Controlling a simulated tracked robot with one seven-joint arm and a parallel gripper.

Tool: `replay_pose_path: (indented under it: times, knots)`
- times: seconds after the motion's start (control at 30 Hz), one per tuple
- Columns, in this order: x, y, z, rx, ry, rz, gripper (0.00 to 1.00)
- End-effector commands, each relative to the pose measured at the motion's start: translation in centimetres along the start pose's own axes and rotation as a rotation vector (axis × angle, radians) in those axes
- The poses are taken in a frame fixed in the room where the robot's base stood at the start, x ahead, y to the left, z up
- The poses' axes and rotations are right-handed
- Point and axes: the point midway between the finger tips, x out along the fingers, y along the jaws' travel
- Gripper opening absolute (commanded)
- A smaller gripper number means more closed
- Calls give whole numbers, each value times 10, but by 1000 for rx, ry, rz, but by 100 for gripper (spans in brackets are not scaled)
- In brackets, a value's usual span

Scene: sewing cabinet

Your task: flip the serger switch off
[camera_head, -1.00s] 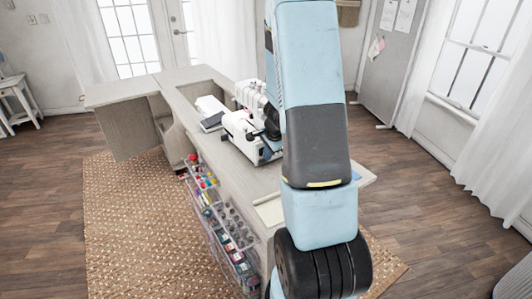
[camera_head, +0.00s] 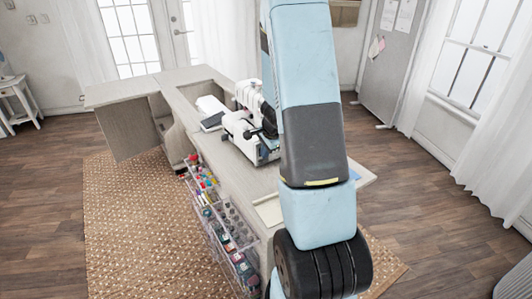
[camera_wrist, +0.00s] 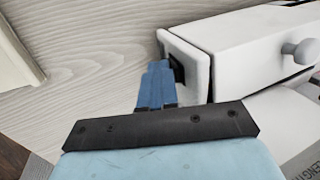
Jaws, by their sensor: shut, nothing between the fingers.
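The white serger (camera_head: 243,127) stands on the cabinet top in the head view, partly hidden behind my arm. In the wrist view its white body (camera_wrist: 255,45) fills the upper right, with a round grey knob on its side. A dark switch (camera_wrist: 177,68) sits in a recess on the serger's end face. My gripper (camera_wrist: 158,68) is shut and empty, its blue fingertips right beside the switch. I cannot tell whether they touch it, nor which way the switch is set. My gripper is hidden in the head view.
The pale wood cabinet top (camera_head: 235,180) extends around the serger, with clear surface on its near side. A rack of bottles and spools (camera_head: 222,225) hangs on the cabinet's left side. A white item with a dark front (camera_head: 211,113) lies behind the serger.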

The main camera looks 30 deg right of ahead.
Motion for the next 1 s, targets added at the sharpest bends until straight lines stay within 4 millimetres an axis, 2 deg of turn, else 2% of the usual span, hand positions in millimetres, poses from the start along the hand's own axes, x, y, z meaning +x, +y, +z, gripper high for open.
replay_pose_path:
  times: [0.5,1.0]
  knots:
    - [-15,-6,0,-2,1,-2,0]
    - [-18,1,1,-1,-1,0,0]
